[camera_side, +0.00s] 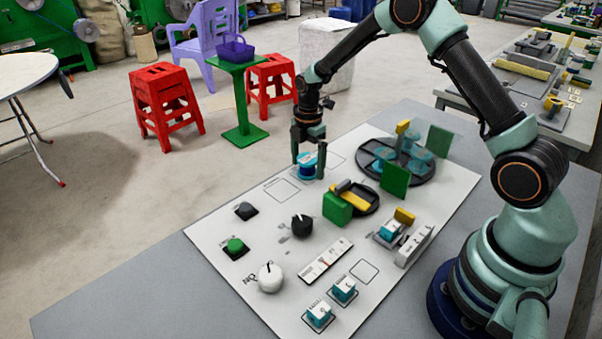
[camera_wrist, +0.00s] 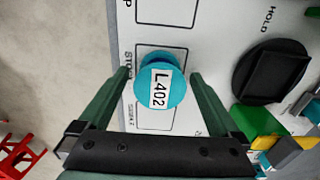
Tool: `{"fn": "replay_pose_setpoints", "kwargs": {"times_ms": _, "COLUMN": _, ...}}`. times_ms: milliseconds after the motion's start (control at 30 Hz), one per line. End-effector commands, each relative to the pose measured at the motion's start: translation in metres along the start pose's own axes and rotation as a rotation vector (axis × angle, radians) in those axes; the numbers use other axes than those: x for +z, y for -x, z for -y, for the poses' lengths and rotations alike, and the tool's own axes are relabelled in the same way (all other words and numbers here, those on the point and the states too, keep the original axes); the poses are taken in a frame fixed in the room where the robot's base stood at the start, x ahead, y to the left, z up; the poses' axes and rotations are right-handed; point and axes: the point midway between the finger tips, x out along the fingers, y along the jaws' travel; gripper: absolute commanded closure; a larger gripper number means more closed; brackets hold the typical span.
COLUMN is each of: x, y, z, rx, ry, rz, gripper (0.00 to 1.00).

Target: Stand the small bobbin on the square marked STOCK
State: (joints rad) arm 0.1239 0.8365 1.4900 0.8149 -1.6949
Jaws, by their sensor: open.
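A teal bobbin (camera_side: 307,172) with blue winding and a white top label stands upright between the fingers of my gripper (camera_side: 308,166). My gripper (camera_wrist: 161,75) is open, with one finger on each side of the bobbin and a visible gap on both sides.
A black round tray (camera_side: 425,178) with teal pieces and green upright plates stands behind, to the right. A green block (camera_side: 337,208), a black knob (camera_side: 302,226) and a white knob (camera_side: 270,277) stand nearer. An empty outlined square (camera_side: 282,190) lies left of the bobbin.

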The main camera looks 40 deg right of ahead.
Motion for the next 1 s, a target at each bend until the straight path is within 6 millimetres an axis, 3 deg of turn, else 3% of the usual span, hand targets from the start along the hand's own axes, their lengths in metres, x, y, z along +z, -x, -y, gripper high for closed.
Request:
{"fn": "replay_pose_setpoints", "kwargs": {"times_ms": 167, "x": 0.000, "y": 0.020, "z": -0.001, "rx": 0.004, "ry": 0.000, "rz": 0.001, "gripper": 0.01}}
{"fn": "replay_pose_setpoints", "kwargs": {"times_ms": 533, "x": 0.000, "y": 0.094, "z": -0.001, "rx": 0.005, "ry": 0.000, "rz": 0.001, "gripper": 0.01}}
{"fn": "replay_pose_setpoints", "kwargs": {"times_ms": 800, "x": 0.000, "y": 0.121, "z": 0.000, "rx": 0.003, "ry": -0.003, "rz": 0.000, "gripper": 0.01}}
{"fn": "replay_pose_setpoints", "kwargs": {"times_ms": 1000, "x": -0.008, "y": 0.152, "z": 0.013, "rx": 0.052, "ry": -0.143, "rz": 0.002, "gripper": 0.01}}
